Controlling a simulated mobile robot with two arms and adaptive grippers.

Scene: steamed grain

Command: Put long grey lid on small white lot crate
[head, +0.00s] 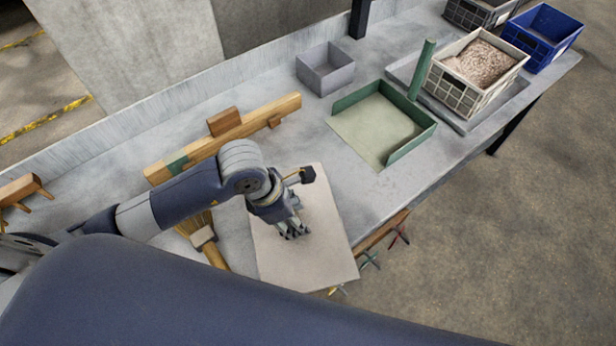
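A pale grey flat rectangular panel (301,262), which looks like the long grey lid, lies at the table's near edge. My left gripper (293,231) points down at the panel's middle; its fingers are close to or touching the surface, and I cannot tell whether they grip anything. A white crate (452,90) full of pale brown grain stands at the right on a grey tray, open on top. It looks like the small white lot crate. My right gripper is not in view.
A green three-sided tray (407,146) and green post (421,69) stand between panel and crate. A grey open box (325,70), a wooden rack (226,139) and a brush (204,239) lie around. A blue crate (541,38) is beyond the white one.

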